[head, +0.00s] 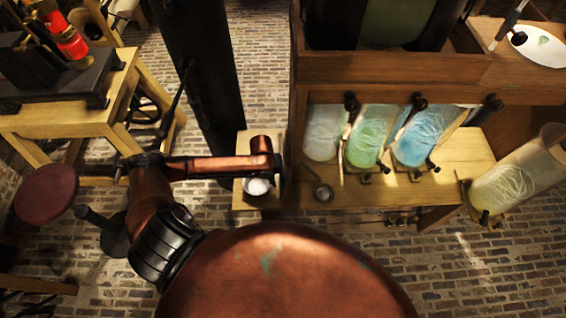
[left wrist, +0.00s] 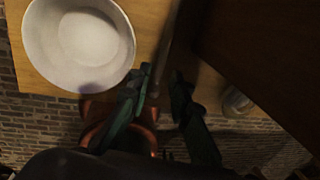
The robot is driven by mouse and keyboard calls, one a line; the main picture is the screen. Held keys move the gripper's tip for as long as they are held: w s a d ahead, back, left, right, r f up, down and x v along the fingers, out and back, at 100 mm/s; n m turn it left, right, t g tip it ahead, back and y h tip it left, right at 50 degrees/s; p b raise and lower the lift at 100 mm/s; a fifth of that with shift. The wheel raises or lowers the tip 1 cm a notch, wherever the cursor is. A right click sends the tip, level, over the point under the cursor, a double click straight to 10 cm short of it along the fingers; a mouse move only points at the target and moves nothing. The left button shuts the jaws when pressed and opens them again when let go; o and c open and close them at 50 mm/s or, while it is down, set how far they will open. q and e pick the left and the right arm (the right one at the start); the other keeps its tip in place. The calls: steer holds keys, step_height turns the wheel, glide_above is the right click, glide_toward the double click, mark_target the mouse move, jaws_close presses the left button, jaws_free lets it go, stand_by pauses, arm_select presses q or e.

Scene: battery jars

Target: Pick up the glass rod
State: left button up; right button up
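My left gripper (head: 277,170) is over the left end of the wooden bench, beside a small white bowl (head: 257,187). In the left wrist view its two dark fingers (left wrist: 161,88) are apart, and the bowl (left wrist: 78,46) lies to their left. A thin, dim strip (left wrist: 168,48) runs along the wood and reaches the gap between the fingertips. It may be the glass rod, but the view is too dark to tell, and I cannot see whether the fingers touch it. No glass rod shows clearly in the head view. My right gripper is not in view.
Several glass jars, including a green one (head: 369,137) and a blue one (head: 418,138), stand on the bench (head: 452,160). A wooden cabinet wall (head: 400,68) rises behind. A red stool (head: 46,194) stands at left.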

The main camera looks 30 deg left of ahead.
mark_target(281, 188)
arm_select(q)
steer(key=shift+w+d+f, duration=0.1)
steer(key=shift+d+f, duration=0.05)
steer(key=shift+f, duration=0.75)
steer(key=shift+w+d+f, duration=0.1)
steer(key=shift+d+f, duration=0.05)
steer(key=shift+f, duration=0.7)
steer(key=shift+w+d+f, duration=0.1)
steer(key=shift+d+f, duration=0.05)
steer(key=shift+f, duration=0.75)
jaws_close()
